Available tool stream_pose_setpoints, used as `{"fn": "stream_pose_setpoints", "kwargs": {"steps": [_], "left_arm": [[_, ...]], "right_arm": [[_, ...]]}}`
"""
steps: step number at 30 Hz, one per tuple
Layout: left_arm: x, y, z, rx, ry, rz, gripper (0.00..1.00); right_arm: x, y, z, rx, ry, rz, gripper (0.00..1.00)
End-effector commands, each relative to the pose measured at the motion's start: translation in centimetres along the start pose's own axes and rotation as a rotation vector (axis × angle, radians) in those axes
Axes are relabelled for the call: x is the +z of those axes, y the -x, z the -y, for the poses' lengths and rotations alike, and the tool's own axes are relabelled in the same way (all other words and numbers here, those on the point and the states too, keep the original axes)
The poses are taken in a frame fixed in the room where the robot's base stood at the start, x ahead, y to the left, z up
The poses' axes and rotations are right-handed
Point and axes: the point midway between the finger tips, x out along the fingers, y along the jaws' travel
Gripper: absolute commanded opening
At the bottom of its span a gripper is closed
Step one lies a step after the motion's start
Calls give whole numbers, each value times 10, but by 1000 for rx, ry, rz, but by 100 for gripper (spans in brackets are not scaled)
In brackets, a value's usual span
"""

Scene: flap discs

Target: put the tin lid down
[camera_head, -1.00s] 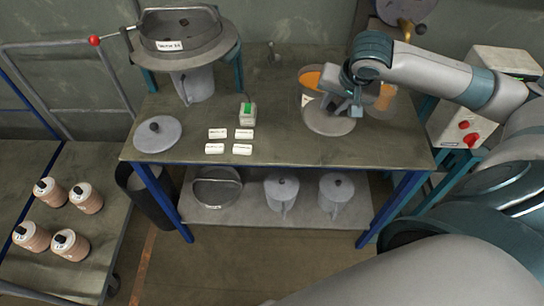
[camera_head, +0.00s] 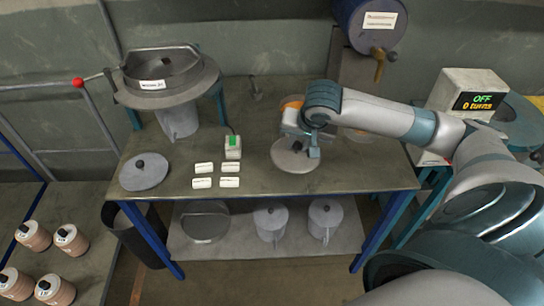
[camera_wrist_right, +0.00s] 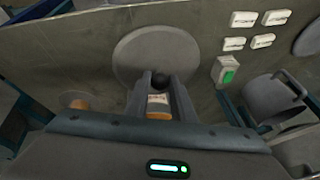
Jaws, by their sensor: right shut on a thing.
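The tin lid (camera_head: 290,161) is a grey round disc with a dark knob. My right gripper (camera_head: 303,147) is shut on the knob from above, over the right half of the workbench. In the right wrist view, the black knob sits between the two fingers (camera_wrist_right: 161,88) and the lid (camera_wrist_right: 138,50) spreads out beyond them. I cannot tell whether the lid touches the bench top or hangs just above it. An orange tin with a white label (camera_wrist_right: 158,103) shows between the fingers; in the head view, it is mostly hidden behind my gripper. My left gripper is not in view.
A second grey lid (camera_head: 144,171) lies at the left of the workbench (camera_head: 257,183). Several white cards (camera_head: 203,168) and a green-button box (camera_head: 232,148) lie between. A hopper with a cup (camera_head: 179,121) stands back left. A display box (camera_head: 478,98) reads OFF, 0 turns.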

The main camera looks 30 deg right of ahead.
Motion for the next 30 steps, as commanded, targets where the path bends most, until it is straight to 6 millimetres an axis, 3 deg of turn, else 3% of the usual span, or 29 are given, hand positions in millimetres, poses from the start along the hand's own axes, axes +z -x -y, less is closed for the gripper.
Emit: {"fn": "stream_pose_setpoints", "kwargs": {"steps": [6,12,30], "left_arm": [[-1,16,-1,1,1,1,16],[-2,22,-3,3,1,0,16],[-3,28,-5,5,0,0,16]], "right_arm": [[6,-29,38,-2,0,2,0],[10,-51,60,-1,1,1,0],[16,-66,62,3,1,1,0]]}}
